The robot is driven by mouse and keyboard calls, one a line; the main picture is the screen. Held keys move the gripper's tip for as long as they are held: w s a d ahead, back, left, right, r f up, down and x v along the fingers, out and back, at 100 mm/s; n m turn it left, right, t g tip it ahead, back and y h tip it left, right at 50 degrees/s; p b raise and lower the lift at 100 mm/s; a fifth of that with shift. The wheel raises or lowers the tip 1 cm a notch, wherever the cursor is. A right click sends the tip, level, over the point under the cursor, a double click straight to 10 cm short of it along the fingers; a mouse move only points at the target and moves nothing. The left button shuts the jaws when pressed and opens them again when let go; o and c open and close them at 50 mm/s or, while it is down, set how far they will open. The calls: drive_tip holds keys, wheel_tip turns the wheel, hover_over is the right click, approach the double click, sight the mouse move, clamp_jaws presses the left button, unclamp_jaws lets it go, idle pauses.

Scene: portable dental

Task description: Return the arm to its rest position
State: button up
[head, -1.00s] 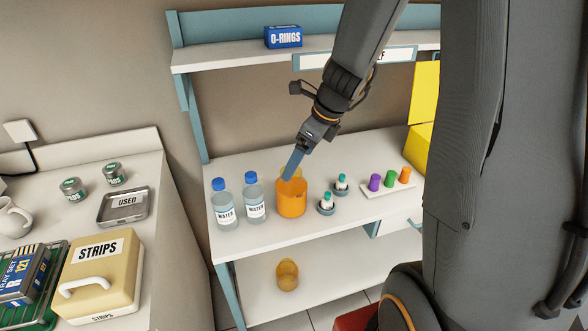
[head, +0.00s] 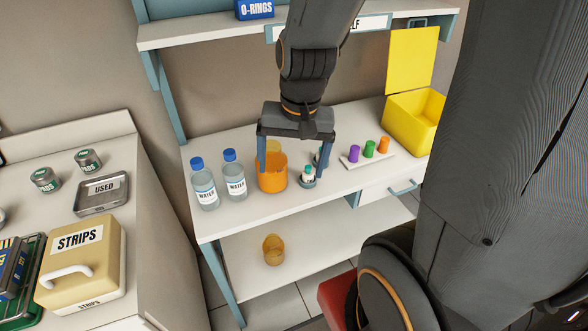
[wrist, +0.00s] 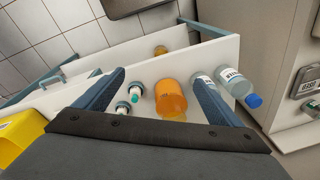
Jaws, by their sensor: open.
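My gripper (head: 292,158) is open over the white shelf unit's upper surface (head: 240,219), with its two blue fingers spread and pointing down. A second one is partly hidden behind that finger.
Two water bottles (head: 204,187) stand left of the cup. A rack with purple, green and orange caps (head: 369,153) and a yellow open box (head: 415,122) are to the right. An upper shelf (head: 200,34) holds an O-rings box (head: 254,9). An amber cup (head: 273,250) sits below.

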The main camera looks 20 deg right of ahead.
drive_tip(key=n, duration=0.1)
drive_tip(key=s+n, duration=0.1)
drive_tip(key=n, duration=0.1)
drive_tip(key=s+n, duration=0.1)
drive_tip(key=n, duration=0.1)
drive_tip(key=shift+s+a+f, duration=0.1)
drive_tip(key=shift+a+f, duration=0.05)
drive_tip(key=shift+f, duration=0.1)
drive_tip(key=shift+f+b, duration=0.45)
drive_tip(key=shift+f, duration=0.05)
